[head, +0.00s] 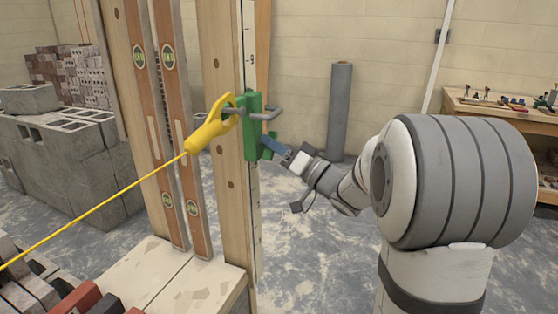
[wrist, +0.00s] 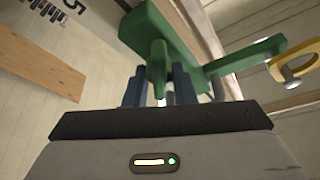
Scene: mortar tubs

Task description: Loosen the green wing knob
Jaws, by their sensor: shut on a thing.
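The green wing knob (wrist: 159,58) stands between the two blue fingers of my gripper (wrist: 157,86) in the wrist view, with its upper part showing above them. My gripper is shut on it. In the head view my gripper (head: 272,147) reaches in from the right at the lower right side of the green clamp (head: 251,130). The fingers hide most of the knob there. The green clamp body also shows above the knob in the wrist view (wrist: 172,32). The clamp sits on the upright wooden post (head: 222,90).
A yellow line holder (head: 212,125) hangs on the clamp's hook, and its taut yellow string (head: 95,208) runs to the lower left. Spirit levels (head: 172,120) stand beside the post. Grey blocks (head: 70,150) are at left, a grey roll (head: 340,110) behind, a workbench (head: 500,110) at right.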

